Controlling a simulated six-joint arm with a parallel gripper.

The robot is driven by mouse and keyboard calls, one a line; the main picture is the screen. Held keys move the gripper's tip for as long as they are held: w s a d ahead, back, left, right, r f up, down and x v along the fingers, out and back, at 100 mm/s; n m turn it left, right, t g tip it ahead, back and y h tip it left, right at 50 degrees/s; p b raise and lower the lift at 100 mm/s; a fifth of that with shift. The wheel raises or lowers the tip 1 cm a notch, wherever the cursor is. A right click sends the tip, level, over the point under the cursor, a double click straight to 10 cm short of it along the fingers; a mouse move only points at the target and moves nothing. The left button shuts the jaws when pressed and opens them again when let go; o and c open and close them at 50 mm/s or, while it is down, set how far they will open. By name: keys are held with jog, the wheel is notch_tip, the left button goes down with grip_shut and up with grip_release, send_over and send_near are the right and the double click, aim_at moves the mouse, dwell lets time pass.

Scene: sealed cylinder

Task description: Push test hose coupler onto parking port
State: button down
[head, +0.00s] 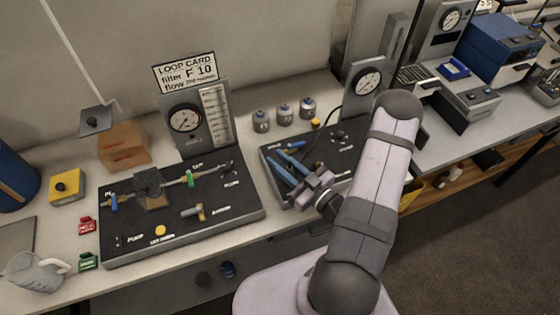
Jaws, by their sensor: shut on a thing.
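My gripper (281,159) reaches in from the right, low over the dark test panel (268,165) in the middle of the bench. Its two long blue fingers point up and left. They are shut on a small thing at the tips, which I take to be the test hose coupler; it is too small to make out. A thin dark hose (333,112) curves from the round gauge stand (366,84) down toward the fingers. A small blue part (297,144) lies just beyond the fingertips. I cannot tell which fitting is the parking port, or whether the coupler touches it.
A larger black panel (235,208) with pipes and valves stands at the left, with a gauge board (186,121) and loop card (185,71) behind. Several grey canisters (284,112) line the back. My arm hides the panel's right part.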

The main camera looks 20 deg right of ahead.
aim_at(293, 175)
jog(key=shift+f+b, duration=0.55)
jog(key=shift+f, duration=0.05)
dwell(0.4)
jog(key=c, duration=1.5)
grip_release()
jog(key=shift+o, duration=0.2)
jog(key=shift+s+d, duration=0.1)
jog(key=shift+s, duration=0.05)
jog(key=shift+s+d+f+b, duration=0.15)
jog(key=shift+s+d+b, duration=0.1)
jog(key=shift+s+b, duration=0.2)
jog(key=shift+b+v, duration=1.1)
jog(key=shift+v, duration=1.9)
jog(key=shift+a, duration=0.1)
